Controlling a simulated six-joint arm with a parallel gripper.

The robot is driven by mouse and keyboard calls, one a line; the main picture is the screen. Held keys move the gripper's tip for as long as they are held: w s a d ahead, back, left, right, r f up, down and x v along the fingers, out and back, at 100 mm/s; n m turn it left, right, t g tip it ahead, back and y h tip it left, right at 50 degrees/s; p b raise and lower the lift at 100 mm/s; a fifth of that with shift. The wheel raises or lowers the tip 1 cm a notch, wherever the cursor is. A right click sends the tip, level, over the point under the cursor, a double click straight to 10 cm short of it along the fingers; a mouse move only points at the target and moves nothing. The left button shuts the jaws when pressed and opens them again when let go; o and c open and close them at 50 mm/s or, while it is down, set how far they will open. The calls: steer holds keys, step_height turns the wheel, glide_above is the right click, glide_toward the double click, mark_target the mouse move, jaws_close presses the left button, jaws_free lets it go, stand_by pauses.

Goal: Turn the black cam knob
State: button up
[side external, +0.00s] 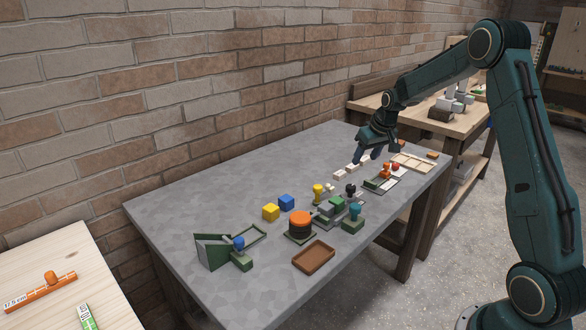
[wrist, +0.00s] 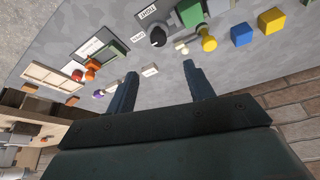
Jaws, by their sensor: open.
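The black knob (side external: 351,188) stands upright on the grey table (side external: 190,210), among small fixtures on its right half. It also shows in the wrist view (wrist: 158,38), top centre, beside a labelled grey plate and a green part. My gripper (side external: 371,154) is open and empty above the table's back edge, behind and to the right of the knob in the side view. In the wrist view, its two dark fingers (wrist: 160,70) are spread apart, and the knob lies beyond their tips. The fingers do not touch it.
A yellow knob (side external: 318,190), a green block and an orange round knob (side external: 300,220) crowd near the black knob. White blocks (side external: 339,174) lie behind it. A light wooden tray (side external: 414,163) sits at the right.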

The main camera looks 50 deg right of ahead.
mark_target(351, 186)
steer(key=shift+d+f, duration=0.15)
steer(key=shift+f, duration=0.1)
steer(key=shift+x, duration=6.8)
steer(key=c, duration=1)
